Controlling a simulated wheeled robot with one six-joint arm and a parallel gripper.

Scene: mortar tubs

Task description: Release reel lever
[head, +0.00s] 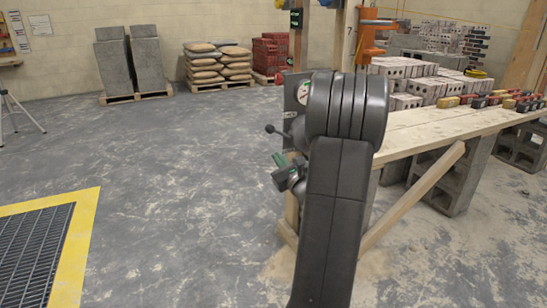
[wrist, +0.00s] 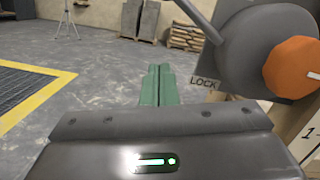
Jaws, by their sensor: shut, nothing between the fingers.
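The reel lever (head: 271,129) shows in the head view as a short dark rod with a ball knob, pointing left from the post. In the wrist view the lever rod (wrist: 199,20) runs from the upper edge down to a round grey reel housing (wrist: 262,50) with an orange hub (wrist: 293,68). A LOCK label (wrist: 203,81) sits below the rod's lower end. My gripper (wrist: 158,72) has green fingers pressed together, empty, left of the lever and apart from it. In the head view my gripper (head: 279,159) is just below the knob. My arm hides most of the reel.
A plank bench (head: 430,138) with bricks stands right of my arm, with a slanted wooden brace (head: 415,195) beneath. A gauge (head: 303,92) is on the post above the lever. A yellow-edged floor grate (head: 35,255) lies at left. The floor between is clear.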

